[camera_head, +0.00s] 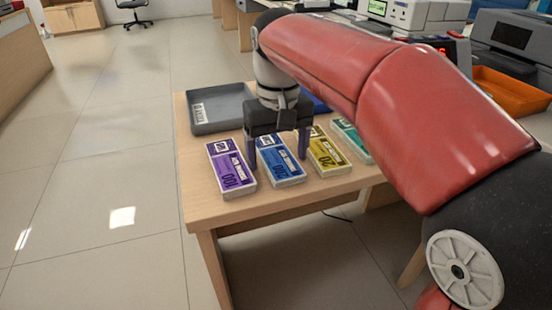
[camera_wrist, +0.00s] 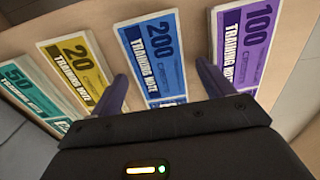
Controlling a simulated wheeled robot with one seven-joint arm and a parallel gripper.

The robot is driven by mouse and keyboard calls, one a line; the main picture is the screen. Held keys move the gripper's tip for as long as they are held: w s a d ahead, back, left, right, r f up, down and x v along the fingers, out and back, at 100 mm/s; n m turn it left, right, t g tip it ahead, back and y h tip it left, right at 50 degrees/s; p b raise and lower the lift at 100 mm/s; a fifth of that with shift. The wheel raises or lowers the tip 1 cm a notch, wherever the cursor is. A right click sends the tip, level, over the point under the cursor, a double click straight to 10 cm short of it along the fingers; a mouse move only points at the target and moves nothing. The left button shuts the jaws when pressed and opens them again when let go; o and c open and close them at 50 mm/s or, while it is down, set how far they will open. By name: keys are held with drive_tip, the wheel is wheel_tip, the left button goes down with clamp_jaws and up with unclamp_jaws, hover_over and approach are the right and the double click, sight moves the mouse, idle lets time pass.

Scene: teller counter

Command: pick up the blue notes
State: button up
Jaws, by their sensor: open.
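The blue notes (camera_head: 280,163) lie as a flat bundle on the wooden table, between the purple and yellow bundles. In the wrist view my gripper (camera_wrist: 163,88) is open and empty. Its palm hides the near end of the bundle. I cannot tell how far the fingertips are above the table.
Purple notes (camera_head: 231,167) lie left of the blue bundle, yellow notes (camera_head: 325,152) right of it, and teal notes (camera_head: 352,138) farther right. Gaps between bundles are narrow. A grey tray (camera_head: 216,110) stands at the table's back left. An orange tray (camera_head: 510,92) is at far right.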

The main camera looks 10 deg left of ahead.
drive_tip(key=c, duration=1.1)
drive_tip(key=shift+r, duration=0.15)
